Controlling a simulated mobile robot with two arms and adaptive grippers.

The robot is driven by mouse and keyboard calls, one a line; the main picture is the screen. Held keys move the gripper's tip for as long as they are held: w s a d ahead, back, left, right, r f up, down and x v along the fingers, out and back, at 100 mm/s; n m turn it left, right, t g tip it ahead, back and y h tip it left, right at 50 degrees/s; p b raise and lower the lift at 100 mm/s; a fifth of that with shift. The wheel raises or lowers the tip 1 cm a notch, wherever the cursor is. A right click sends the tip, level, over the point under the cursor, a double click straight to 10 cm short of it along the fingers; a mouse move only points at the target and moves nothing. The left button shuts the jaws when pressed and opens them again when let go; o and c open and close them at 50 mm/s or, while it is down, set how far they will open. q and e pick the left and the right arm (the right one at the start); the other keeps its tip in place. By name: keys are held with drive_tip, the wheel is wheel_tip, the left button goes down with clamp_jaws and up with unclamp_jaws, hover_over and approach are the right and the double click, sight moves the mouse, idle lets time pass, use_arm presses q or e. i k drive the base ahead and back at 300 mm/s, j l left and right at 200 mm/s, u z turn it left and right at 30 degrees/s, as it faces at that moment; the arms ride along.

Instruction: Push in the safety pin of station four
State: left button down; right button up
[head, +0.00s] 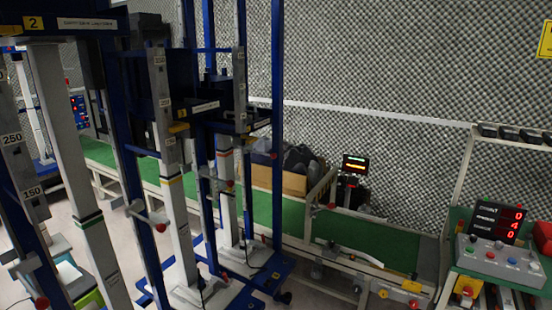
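Tall blue-and-white column stations fill the left half of the head view. The nearest station (75,170) carries a yellow label (33,22) with the number 2. Further stations stand behind it, including a white column (172,175) and another beyond it (227,195). Their station numbers are too small to read, so I cannot tell which is station four. Red knobs on short horizontal bars show at a middle station (160,227) and a farther one (230,184); I cannot tell whether they are pushed in. Neither of my grippers is in view.
A green conveyor (345,229) runs behind the stations, with a cardboard box (290,182) of dark items on it. A control box with buttons (500,262) and a red-digit display (497,222) stand at right. Blue station feet (262,278) spread over the floor.

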sight(274, 156)
drive_tip(key=i+l, duration=0.4)
drive_tip(key=i+l+z, duration=0.15)
drive_tip(key=i+l, duration=0.2)
drive_tip(key=i, duration=0.2)
